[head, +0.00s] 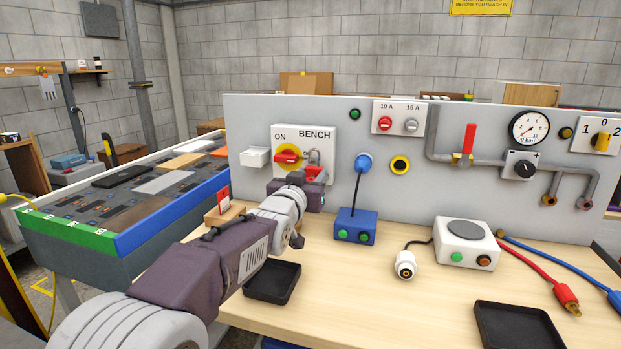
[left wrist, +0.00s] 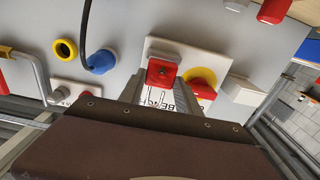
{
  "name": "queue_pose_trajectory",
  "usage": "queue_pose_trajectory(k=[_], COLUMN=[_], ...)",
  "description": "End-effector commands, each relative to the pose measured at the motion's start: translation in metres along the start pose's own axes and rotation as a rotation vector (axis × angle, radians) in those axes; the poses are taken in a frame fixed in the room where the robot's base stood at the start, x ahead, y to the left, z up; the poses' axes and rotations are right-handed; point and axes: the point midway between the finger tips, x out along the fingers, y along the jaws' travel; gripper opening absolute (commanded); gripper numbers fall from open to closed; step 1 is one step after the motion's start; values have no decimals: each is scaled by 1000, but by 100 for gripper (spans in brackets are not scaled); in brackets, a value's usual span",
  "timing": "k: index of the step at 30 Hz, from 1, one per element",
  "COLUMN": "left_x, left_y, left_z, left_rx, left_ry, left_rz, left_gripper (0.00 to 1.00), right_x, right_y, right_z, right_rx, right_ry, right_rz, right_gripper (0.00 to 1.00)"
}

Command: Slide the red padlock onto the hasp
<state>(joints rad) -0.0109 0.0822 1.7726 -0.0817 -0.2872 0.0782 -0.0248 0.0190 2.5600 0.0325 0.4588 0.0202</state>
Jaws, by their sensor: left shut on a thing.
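The red padlock (head: 314,172) is at the lower right of the white BENCH switch plate (head: 320,136), close to the yellow disc and red ON switch handle (head: 288,157). A grey metal loop (head: 314,156) shows just above the padlock body; I cannot tell whether it is the hasp, the shackle or both together. My left gripper (head: 316,183) is shut on the padlock from below and in front. In the left wrist view the padlock (left wrist: 162,73) sits between the two grey fingers, over the switch plate. My right gripper is not in view.
A white holder (head: 255,157) is left of the plate, and a blue plug (head: 363,162) with a black cable is right of it. A blue box (head: 355,226), a white box (head: 467,242) and black trays (head: 272,283) stand on the wooden bench.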

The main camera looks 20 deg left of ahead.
Motion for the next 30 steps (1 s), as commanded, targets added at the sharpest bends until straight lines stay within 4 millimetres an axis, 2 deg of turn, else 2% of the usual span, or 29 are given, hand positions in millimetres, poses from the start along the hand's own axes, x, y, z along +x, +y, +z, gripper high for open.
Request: queue_pose_trajectory(k=[30], left_x=[20], left_y=[0], left_z=[-1], left_rx=[0], left_ry=[0], left_rz=[0], left_gripper=[0], right_x=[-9], right_y=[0], right_z=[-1], right_rx=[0], right_ry=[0], right_rz=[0], right_gripper=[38])
